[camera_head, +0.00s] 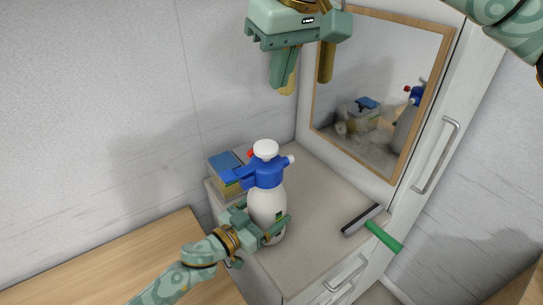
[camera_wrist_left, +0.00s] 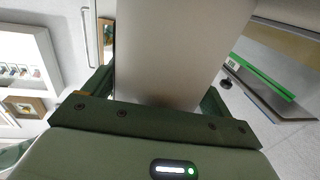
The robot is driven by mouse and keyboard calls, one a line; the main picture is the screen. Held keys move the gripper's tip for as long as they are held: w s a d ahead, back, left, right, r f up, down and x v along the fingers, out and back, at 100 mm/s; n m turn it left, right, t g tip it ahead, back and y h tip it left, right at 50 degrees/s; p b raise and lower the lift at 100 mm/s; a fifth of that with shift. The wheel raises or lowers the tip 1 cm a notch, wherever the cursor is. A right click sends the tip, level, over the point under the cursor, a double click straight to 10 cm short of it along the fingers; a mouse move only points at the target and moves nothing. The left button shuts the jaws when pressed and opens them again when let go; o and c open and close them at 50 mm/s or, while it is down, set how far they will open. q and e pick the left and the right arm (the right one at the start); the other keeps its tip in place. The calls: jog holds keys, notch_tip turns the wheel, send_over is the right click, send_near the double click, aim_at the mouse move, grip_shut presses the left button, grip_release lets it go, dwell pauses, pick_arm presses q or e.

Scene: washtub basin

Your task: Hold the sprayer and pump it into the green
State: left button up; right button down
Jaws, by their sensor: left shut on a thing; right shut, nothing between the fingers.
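The sprayer (camera_head: 267,195) has a white body, a blue head and a white pump knob (camera_head: 265,149) on top. It stands upright on the grey cabinet top. My left gripper (camera_head: 267,230) is shut around its lower body. In the left wrist view the sprayer's pale body (camera_wrist_left: 172,50) fills the space between the fingers. My right gripper (camera_head: 285,88) is shut and empty, high above the sprayer and apart from its knob. A squeegee with a green handle (camera_head: 384,237) lies to the right on the cabinet top, handle over the edge.
A blue and yellow box (camera_head: 228,173) sits behind the sprayer at the left. A wood-framed mirror (camera_head: 375,90) stands at the back right and reflects the scene. A lower wooden surface (camera_head: 120,265) is at the left. The cabinet top (camera_head: 325,190) between sprayer and mirror is clear.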

dwell(0.3)
pick_arm(q)
jog(key=o, duration=1.4)
jog(key=v, duration=1.2)
jog(key=shift+r, duration=0.15)
